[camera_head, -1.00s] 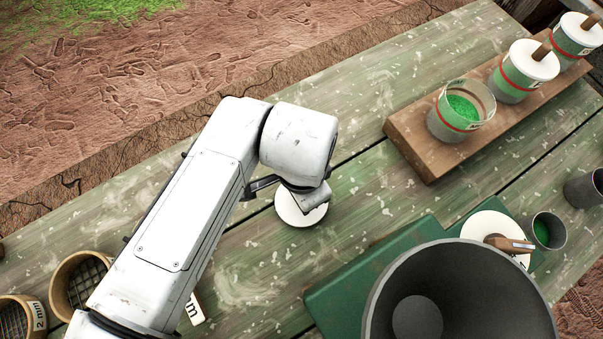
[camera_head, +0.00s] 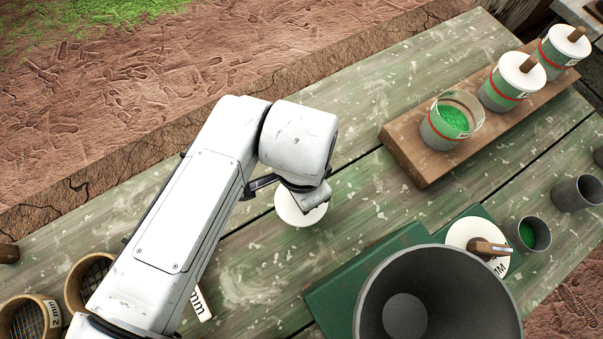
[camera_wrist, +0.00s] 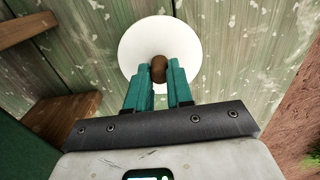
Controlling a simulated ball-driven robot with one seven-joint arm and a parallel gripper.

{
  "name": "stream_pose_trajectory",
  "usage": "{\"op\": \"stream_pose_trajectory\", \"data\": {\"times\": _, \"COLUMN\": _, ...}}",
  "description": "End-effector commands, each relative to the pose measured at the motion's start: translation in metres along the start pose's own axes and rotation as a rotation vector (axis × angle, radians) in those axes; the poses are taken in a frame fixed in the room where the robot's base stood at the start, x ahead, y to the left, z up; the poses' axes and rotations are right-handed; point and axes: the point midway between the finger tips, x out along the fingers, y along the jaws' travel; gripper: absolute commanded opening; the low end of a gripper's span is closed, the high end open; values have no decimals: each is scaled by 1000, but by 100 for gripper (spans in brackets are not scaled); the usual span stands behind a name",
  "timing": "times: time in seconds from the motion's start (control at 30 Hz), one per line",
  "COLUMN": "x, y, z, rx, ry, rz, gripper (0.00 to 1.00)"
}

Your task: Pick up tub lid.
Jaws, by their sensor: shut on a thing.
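The tub lid is a white round disc with a brown knob. It shows in the head view (camera_head: 290,212) below the end of my arm and in the wrist view (camera_wrist: 135,50) at the top middle. In the wrist view the teal fingers of my gripper (camera_wrist: 159,78) are closed on either side of the knob (camera_wrist: 158,66). The fingers are hidden behind my wrist in the head view. An open tub (camera_head: 440,133) with green granules stands on a wooden board (camera_head: 420,165) at the upper right.
Two tubs with white lids (camera_head: 515,80) (camera_head: 565,46) share the board. A dark funnel (camera_head: 440,265) is at the bottom right, by a green base (camera_head: 345,285) and another white disc (camera_head: 470,232). Small grey cups (camera_head: 578,192) stand at right. Round sieves (camera_head: 30,318) are at lower left.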

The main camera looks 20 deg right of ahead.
Motion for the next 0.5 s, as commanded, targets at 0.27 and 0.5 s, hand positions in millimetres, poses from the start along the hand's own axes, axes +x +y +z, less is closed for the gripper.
{"op": "stream_pose_trajectory", "data": {"times": 0.27, "x": -65, "y": 0, "z": 0, "rx": 0, "ry": 2, "rz": -2, "gripper": 0}}
{"op": "stream_pose_trajectory", "data": {"times": 0.5, "x": -113, "y": 0, "z": 0, "rx": 0, "ry": 2, "rz": -1, "gripper": 0}}
